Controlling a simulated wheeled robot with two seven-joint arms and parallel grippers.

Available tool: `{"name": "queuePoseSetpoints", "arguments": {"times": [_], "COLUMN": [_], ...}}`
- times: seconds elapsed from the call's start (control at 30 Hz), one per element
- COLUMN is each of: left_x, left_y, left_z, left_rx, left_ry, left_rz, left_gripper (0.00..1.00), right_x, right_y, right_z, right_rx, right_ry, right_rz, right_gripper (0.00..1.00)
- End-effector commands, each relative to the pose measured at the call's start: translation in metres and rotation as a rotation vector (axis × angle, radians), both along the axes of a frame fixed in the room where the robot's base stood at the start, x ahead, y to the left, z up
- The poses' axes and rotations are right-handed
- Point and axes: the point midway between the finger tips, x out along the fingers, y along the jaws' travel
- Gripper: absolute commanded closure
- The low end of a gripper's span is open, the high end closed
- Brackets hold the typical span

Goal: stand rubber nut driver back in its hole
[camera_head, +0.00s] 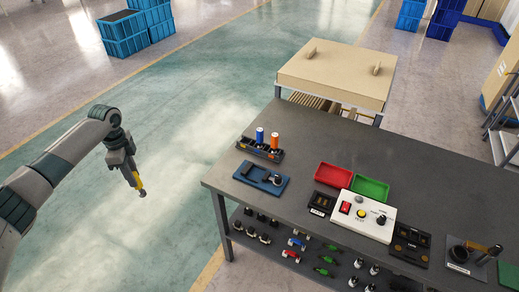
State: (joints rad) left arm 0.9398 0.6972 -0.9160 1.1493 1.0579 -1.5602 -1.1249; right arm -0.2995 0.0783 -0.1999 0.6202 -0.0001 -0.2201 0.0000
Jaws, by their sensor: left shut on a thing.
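My left gripper (134,178) is out over the floor, left of the workbench and well apart from it. A dark tool rack (272,157) stands near the bench's far left edge. A blue handle (260,135) and an orange handle (275,140) stand upright in it. Its holes are too small to make out. My right gripper is not in view.
The grey workbench (330,143) carries a blue tray (272,190), red bin (333,175), green bin (370,188) and white switch box (366,222). Several small items sit on its lower shelf. The floor around my left gripper is clear.

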Motion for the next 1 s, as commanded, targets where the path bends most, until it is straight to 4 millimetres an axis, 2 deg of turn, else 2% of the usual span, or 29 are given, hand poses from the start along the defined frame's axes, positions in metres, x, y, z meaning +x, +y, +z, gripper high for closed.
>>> {"name": "queuePoseSetpoints", "arguments": {"times": [0.67,0.87,1.0], "left_x": [0.001,0.001,-0.001], "left_y": [-0.003,-0.022,-0.048], "left_z": [0.001,0.006,0.013], "left_rx": [0.0,0.0,0.0], "left_ry": [-0.001,-0.003,-0.004], "left_rz": [0.01,0.085,0.189], "left_gripper": [1.0,1.0,1.0], "right_x": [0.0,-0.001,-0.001], "right_y": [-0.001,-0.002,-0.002], "right_z": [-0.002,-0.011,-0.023], "right_rx": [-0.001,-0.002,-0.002], "right_ry": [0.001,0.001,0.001], "right_rz": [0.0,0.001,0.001], "right_gripper": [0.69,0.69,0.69]}}
